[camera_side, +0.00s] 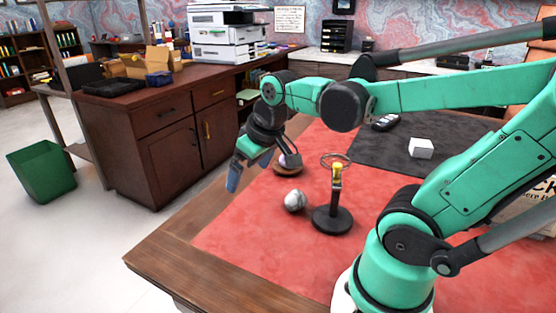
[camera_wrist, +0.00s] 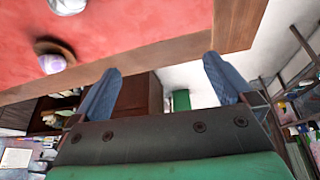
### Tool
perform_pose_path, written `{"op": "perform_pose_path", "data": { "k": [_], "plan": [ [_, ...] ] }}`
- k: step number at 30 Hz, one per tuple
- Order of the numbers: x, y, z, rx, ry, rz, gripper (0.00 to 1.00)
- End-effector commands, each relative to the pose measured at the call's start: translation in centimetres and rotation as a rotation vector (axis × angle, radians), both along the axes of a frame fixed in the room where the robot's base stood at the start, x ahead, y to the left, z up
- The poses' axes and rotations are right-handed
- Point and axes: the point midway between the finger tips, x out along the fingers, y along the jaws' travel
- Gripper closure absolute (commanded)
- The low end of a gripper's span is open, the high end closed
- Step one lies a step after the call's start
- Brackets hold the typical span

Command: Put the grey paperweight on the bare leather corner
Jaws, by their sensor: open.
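A rounded grey paperweight (camera_side: 294,201) rests on the red leather (camera_side: 255,235), left of a black stand in the side view. In the wrist view a grey rounded thing, which looks like the paperweight (camera_wrist: 68,5), is cut off by the top edge. My gripper (camera_side: 246,175) is open and empty, out by the desk's far left edge, beyond and left of the paperweight. In the wrist view its two blue fingers (camera_wrist: 161,64) are wide apart, with the desk's wooden border and the floor beyond them. The near left leather corner is bare.
A purple and white ball (camera_side: 291,160) sits in a brown dish just right of my gripper. The black stand (camera_side: 333,218) carries a ring and a yellow piece. A dark mat (camera_side: 375,150) holds a white block (camera_side: 421,148) and a black device (camera_side: 386,122).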

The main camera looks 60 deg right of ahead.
Motion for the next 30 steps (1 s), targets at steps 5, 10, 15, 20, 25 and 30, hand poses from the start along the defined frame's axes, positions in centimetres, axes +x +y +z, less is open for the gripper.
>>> {"op": "perform_pose_path", "data": {
  "k": [5,10,15,20,25,30],
  "plan": [
    [-0.1,5.2,-0.1,0.014,-0.172,0.123,0.0],
    [-0.1,6.4,-0.1,0.026,-0.222,0.15,0.0],
    [-0.1,6.4,-0.1,0.026,-0.221,0.148,0.0],
    [-0.1,6.3,-0.1,0.026,-0.22,0.149,0.0],
    [-0.1,6.3,-0.1,0.025,-0.22,0.149,0.0],
    [-0.1,6.3,-0.1,0.025,-0.219,0.148,0.0]
  ]
}}
